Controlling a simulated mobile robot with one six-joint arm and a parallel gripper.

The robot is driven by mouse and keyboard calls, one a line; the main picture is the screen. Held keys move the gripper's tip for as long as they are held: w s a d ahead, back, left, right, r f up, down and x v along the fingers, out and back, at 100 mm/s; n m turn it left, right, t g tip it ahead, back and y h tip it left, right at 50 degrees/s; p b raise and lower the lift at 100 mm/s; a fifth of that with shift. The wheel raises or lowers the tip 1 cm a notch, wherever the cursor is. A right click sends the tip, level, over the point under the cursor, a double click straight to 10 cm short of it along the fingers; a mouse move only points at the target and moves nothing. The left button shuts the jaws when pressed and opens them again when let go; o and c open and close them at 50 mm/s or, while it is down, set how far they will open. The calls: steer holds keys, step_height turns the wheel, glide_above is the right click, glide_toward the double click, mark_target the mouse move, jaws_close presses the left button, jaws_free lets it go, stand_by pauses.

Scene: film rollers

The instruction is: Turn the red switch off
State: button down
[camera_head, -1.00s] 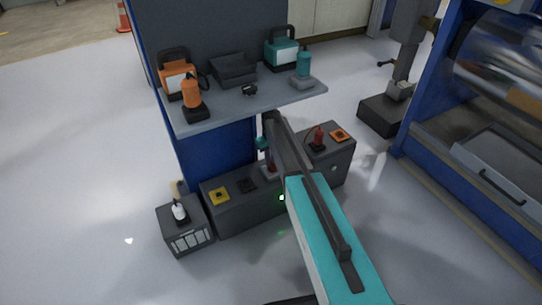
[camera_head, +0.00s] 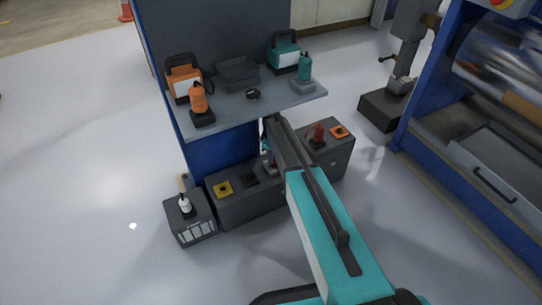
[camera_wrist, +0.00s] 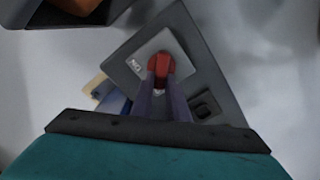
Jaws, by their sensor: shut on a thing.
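The red switch (camera_wrist: 161,66) sits on a light plate (camera_wrist: 178,45) marked ON, on top of a dark grey cabinet, in the wrist view. My gripper (camera_wrist: 161,80) has its two dark fingers closed on the red switch from the near side. The fingers hide the lower part of the switch. In the head view the switch (camera_head: 271,169) is a small red spot on the low cabinet, mostly covered by my arm. The gripper is mostly hidden there too.
The low cabinet also bears a yellow-plated switch (camera_head: 223,188). Above it, a shelf (camera_head: 240,113) holds orange and teal devices close to my arm. A red device (camera_head: 319,134) and an orange-plated switch (camera_head: 339,132) stand right of my arm. Open floor lies at left.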

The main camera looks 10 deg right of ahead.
steer(key=shift+a, duration=0.1)
stand_by(0.3)
steer(key=c, duration=1.7)
jaws_free()
steer(key=shift+r+p, duration=0.55)
steer(key=shift+r, duration=3.2)
steer(key=shift+r, duration=0.1)
